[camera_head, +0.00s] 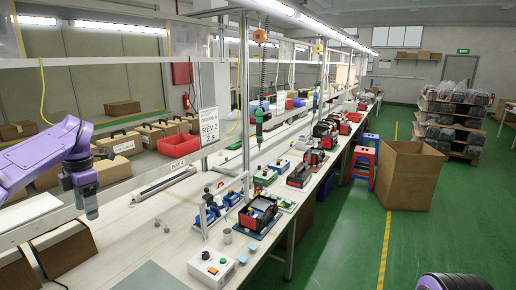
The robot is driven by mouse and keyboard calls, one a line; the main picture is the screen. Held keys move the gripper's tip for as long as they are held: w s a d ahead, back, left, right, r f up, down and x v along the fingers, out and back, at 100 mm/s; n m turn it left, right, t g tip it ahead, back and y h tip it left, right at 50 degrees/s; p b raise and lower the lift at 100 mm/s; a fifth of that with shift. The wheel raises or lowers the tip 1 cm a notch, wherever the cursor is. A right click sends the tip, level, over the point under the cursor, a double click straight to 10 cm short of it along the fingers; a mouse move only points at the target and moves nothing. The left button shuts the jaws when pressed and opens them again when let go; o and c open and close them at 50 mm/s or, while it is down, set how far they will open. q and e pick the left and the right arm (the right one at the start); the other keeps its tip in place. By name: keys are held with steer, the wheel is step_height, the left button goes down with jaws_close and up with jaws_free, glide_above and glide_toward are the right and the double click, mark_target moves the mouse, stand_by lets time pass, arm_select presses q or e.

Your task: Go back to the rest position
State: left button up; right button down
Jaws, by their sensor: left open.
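My left arm comes in from the left, purple with grey parts. My left gripper (88,203) hangs at its end, pointing down above the left part of the white workbench (130,245). It is open and nothing shows between its fingers. It is apart from the things on the bench. My right gripper is not in view. A purple and black rounded part of my own body shows at the bottom right edge.
A control box (212,268), blue fixtures (207,213) and a red-black power station (260,212) stand on the bench. A green screwdriver (259,122) hangs above. A large cardboard box (408,178) and blue-red stools (361,163) stand on the green floor. The aisle is clear.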

arm_select(q)
steer(key=s+d+f+m+t+y, duration=0.25)
steer(key=f+m+y, duration=0.2)
steer(key=f, duration=0.65)
steer(key=s+d+f+m+t+y, duration=0.1)
steer(key=s+d+f+m+y, duration=0.2)
steer(key=f+m, duration=0.5)
steer(key=s+d+f+m+t+y, duration=0.1)
steer(key=d+f+m+t+y, duration=0.2)
steer(key=f, duration=1)
steer(key=s+d+f+m+g+h, duration=0.1)
steer(key=s+d+f+m+h, duration=0.25)
steer(key=s, duration=0.55)
steer(key=s+d+f+m+g+h, duration=0.15)
steer(key=s+d+f, duration=0.25)
steer(key=s, duration=0.5)
steer(key=s+d+f+m+h, duration=0.3)
steer(key=s+d+f, duration=0.1)
steer(key=s, duration=0.5)
step_height(320, 180, down, 14)
steer(key=s+b, duration=0.1)
steer(key=b, duration=1.3)
steer(key=shift+s+f+b, duration=0.15)
steer(key=shift+f+b, duration=0.1)
steer(key=shift+b, duration=0.05)
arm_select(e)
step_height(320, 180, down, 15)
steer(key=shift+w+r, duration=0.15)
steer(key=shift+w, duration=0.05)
